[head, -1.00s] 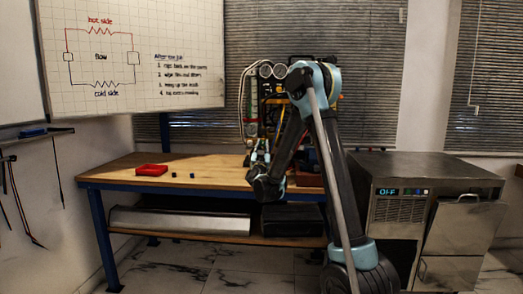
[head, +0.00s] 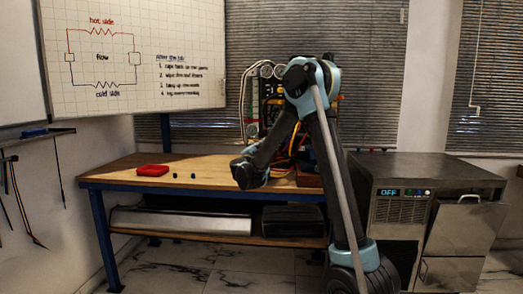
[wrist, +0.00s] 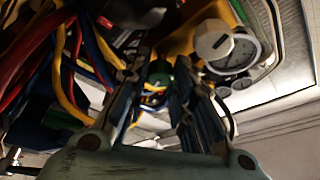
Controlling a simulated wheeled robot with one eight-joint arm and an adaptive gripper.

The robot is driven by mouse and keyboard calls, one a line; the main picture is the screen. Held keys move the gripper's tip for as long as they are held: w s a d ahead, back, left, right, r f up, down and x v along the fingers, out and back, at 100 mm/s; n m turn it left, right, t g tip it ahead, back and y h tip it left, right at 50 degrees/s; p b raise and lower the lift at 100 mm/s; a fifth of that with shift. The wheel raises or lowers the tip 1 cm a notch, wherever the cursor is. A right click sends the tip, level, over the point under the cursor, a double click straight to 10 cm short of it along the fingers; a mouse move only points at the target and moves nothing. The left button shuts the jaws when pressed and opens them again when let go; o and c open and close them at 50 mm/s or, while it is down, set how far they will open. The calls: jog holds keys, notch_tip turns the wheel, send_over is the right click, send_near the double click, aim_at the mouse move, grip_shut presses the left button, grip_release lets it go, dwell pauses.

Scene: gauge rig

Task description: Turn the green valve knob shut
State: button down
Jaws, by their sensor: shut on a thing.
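The green valve knob (wrist: 159,73) shows in the wrist view between the two fingers of my gripper (wrist: 158,76), partly hidden by them. The fingers are shut on it, one on each side. In the head view my arm covers the front of the rig (head: 252,105), and I cannot make out the knob or my gripper there.
In the wrist view a white knob (wrist: 213,40) and a round gauge (wrist: 237,54) sit right of the fingers. Yellow, red and blue hoses (wrist: 62,65) crowd the left. A red tray (head: 152,170) lies on the workbench (head: 130,180), whose left part is mostly clear.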

jog(key=shift+r+m+g, duration=0.1)
jog(key=shift+m+g, duration=0.9)
jog(key=shift+m, duration=1.4)
jog(key=shift+h, duration=0.3)
jog(key=c, duration=1.4)
grip_release()
jog(key=shift+o, duration=0.2)
jog(key=v, duration=1.1)
jog(key=shift+s, duration=0.4)
